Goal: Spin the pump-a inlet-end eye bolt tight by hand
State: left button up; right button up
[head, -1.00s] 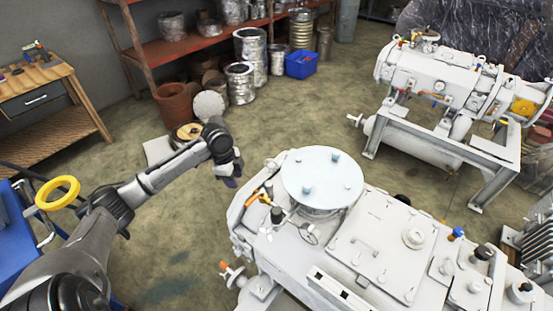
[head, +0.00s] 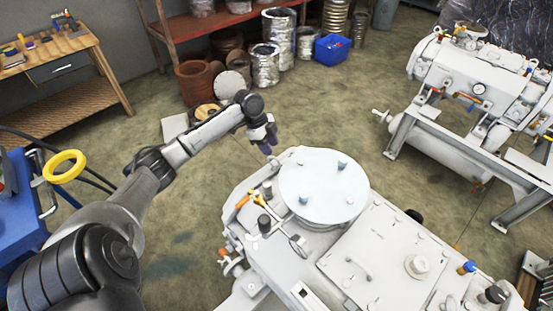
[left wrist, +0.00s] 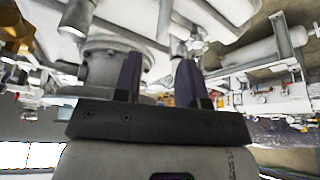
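The near white pump (head: 385,235) stands at lower right in the head view, with a pale round plate (head: 323,187) on top. A small metal ring (head: 299,244), which looks like the eye bolt, is on the pump top just in front of this plate. I cannot tell how far in it is screwed. My left gripper (head: 270,151) is above the pump's far left edge, well apart from the ring. In the left wrist view its two dark fingers (left wrist: 159,80) are apart with nothing held between them. I cannot make out the eye bolt there. My right gripper is in neither current view.
Orange and yellow handles (head: 255,198) and a dark knob (head: 264,223) stand close to the ring. A second white pump (head: 470,85) stands at upper right. A blue cart (head: 25,205) with a yellow ring (head: 64,166) is at left. Open floor lies between.

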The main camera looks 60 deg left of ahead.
aim_at(276, 158)
pick_arm(q)
jog(key=shift+b+x, duration=0.35)
jog(key=shift+x, duration=2.85)
jog(key=shift+a, duration=0.1)
grip_shut()
